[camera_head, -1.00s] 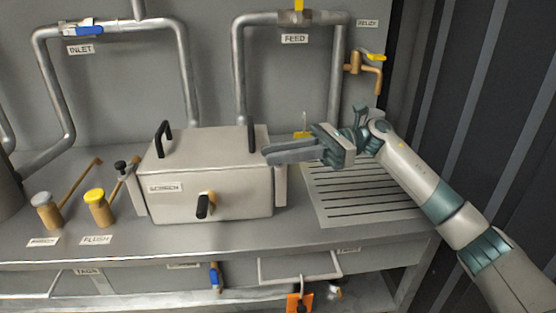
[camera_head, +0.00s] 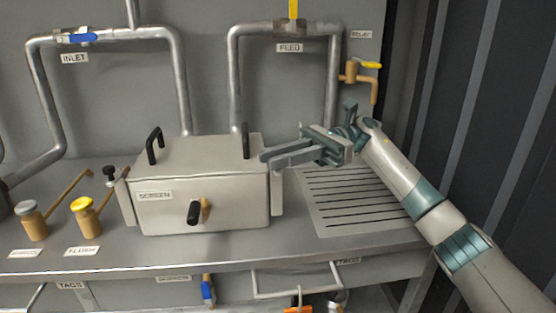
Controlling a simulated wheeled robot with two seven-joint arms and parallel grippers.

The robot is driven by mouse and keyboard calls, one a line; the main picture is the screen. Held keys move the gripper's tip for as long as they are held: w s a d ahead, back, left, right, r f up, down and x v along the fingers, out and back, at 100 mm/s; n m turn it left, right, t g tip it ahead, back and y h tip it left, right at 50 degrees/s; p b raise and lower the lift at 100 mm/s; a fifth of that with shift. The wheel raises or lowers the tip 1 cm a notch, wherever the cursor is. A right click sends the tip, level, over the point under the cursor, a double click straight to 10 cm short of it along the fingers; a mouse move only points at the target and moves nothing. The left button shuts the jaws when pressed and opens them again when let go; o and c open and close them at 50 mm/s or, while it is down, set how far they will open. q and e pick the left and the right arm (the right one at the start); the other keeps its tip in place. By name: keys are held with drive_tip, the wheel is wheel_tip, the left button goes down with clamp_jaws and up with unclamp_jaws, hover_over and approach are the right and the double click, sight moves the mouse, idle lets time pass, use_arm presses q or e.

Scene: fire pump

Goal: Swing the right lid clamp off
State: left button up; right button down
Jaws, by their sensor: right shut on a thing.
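The grey screen box (camera_head: 164,215) stands on the bench with its lid down. The right lid clamp (camera_head: 277,194) shows as a pale upright bar at the box's right side; its upper end is hidden behind my fingers. My right gripper (camera_head: 268,158) reaches in from the right at lid height, its fingertips at the box's top right edge. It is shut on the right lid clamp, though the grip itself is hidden. The left lid clamp (camera_head: 110,176) has a black knob and stands tilted at the box's left side. My left gripper is not in view.
Two black lid handles (camera_head: 154,146) stand up from the lid, one close to my right fingers. A slotted drain plate (camera_head: 350,200) lies right of the box under my arm. A brass relief tap (camera_head: 362,78) is above. Flush valve (camera_head: 84,215) stands left.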

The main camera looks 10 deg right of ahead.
drive_tip(key=c, duration=1.7)
unclamp_jaws()
drive_tip(key=shift+o, duration=0.2)
